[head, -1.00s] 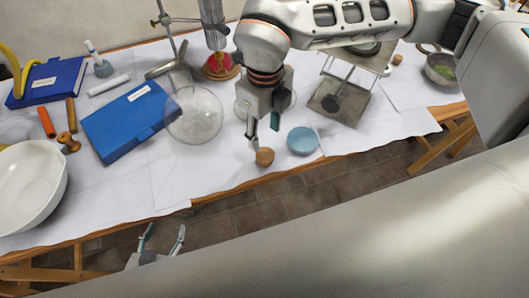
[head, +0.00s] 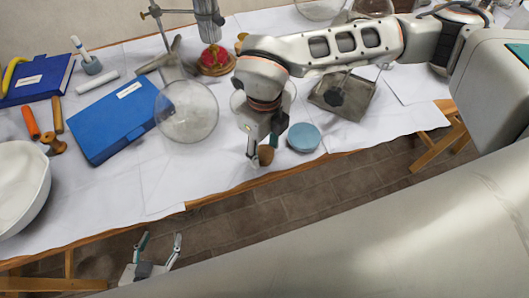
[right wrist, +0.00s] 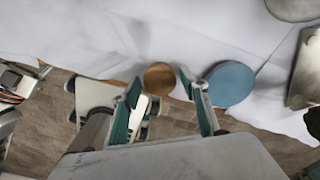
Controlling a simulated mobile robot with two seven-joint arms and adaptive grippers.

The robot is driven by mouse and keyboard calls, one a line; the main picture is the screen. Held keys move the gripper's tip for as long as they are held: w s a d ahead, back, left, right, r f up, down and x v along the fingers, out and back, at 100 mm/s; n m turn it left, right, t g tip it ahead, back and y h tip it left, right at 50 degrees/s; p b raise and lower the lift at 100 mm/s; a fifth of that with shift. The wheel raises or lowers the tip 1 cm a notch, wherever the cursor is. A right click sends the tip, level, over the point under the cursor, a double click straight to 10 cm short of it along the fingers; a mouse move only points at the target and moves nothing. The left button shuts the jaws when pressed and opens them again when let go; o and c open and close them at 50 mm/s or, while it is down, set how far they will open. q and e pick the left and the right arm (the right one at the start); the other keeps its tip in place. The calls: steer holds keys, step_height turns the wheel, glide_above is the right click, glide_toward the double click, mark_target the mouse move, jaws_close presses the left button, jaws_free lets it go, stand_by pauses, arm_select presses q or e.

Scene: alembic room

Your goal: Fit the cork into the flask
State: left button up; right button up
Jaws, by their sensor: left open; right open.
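The round brown cork (head: 266,155) stands on the white cloth near the table's front edge. My right gripper (head: 263,147) is open right over it, pointing down, and partly covers it in the head view. In the right wrist view the cork (right wrist: 160,78) shows between the two open fingers (right wrist: 160,88). I cannot tell whether they touch it. A large clear round glass vessel (head: 187,112) lies left of the gripper. Another clear glass piece (head: 238,102) is mostly hidden behind the gripper; I cannot tell which is the flask. My left gripper (head: 161,244) is open and empty, below the table's front edge.
A light-blue disc (head: 304,137) lies close right of the cork, also in the right wrist view (right wrist: 231,84). A blue box (head: 115,120), a white bowl (head: 22,190) and a metal stand (head: 160,25) are to the left.

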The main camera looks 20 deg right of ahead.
mark_target(264, 152)
steer(key=c, duration=0.8)
steer(key=shift+r, duration=0.15)
steer(key=shift+r+p, duration=1.2)
steer(key=shift+r, duration=0.6)
